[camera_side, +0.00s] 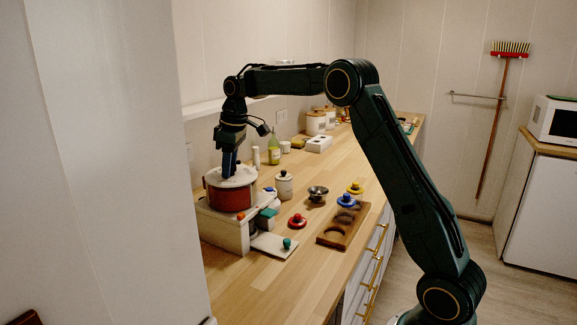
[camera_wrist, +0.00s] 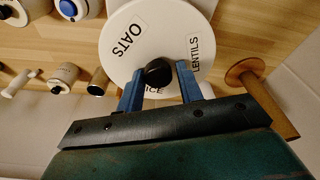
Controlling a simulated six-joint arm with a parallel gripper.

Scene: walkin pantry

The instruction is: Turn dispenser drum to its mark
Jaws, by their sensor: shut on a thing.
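The dispenser drum (camera_side: 229,195) has a red side and a white top and stands on a white base (camera_side: 222,232) at the left of the counter. In the wrist view its white top (camera_wrist: 130,35) carries the labels OATS and LENTILS; a third label, partly hidden, shows "ICE". A black knob (camera_wrist: 157,72) rises from the top's middle. My gripper (camera_side: 229,172) points down onto the drum. Its blue fingers, also in the wrist view (camera_wrist: 159,75), are shut on the knob from both sides. A small orange spot (camera_side: 240,215) shows on the base's front, below the drum.
A wooden board (camera_side: 328,238) with round recesses lies to the right, with blue and yellow knobbed lids on or beside it. The front counter is clear.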

